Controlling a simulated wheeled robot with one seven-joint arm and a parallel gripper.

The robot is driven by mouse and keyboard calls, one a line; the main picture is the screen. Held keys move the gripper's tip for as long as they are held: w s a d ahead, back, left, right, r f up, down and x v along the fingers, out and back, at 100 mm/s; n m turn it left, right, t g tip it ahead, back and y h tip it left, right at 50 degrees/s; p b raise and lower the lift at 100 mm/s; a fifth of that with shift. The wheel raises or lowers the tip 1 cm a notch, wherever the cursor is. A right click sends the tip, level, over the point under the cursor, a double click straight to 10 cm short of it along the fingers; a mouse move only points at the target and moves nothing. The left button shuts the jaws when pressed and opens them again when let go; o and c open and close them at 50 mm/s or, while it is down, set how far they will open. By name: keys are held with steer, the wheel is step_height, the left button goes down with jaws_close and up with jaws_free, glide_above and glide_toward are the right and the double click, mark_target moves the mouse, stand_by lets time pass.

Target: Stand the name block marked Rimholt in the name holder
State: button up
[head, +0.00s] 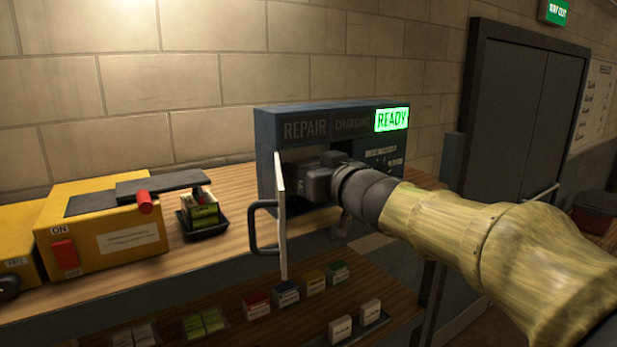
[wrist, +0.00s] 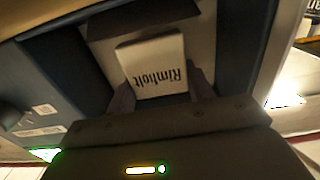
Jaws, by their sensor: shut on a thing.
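The name block marked Rimholt (wrist: 152,62) is a pale block with dark lettering, upside down in the wrist view. My gripper (wrist: 160,88) is shut on it, one dark finger at each side. In the head view my gripper (head: 318,182) reaches into the open front of the dark blue cabinet (head: 300,118) labelled REPAIR, CHARGING and a lit green READY. Its fingertips and the block are hidden there. A dark patch (wrist: 103,27) lies behind the block in the wrist view. I cannot tell whether it is the name holder or whether the block touches it.
The cabinet's white door (head: 281,225) stands open, its dark handle (head: 256,228) sticking out left. A black tray (head: 204,229) and yellow machine (head: 100,222) stand left on the wooden bench. Several small blocks (head: 286,291) lie on the lower shelf. My arm crosses the right side.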

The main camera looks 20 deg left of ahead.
steer(key=shift+d+f, duration=0.1)
steer(key=shift+f, duration=0.9)
steer(key=shift+f, duration=0.1)
steer(key=o, duration=1)
steer(key=shift+c, duration=0.2)
steer(key=shift+s+d+b, duration=0.3)
steer(key=shift+s+d, duration=0.1)
steer(key=shift+d, duration=0.05)
steer(key=b+v, duration=0.3)
steer(key=v, duration=0.8)
steer(key=shift+a, duration=0.1)
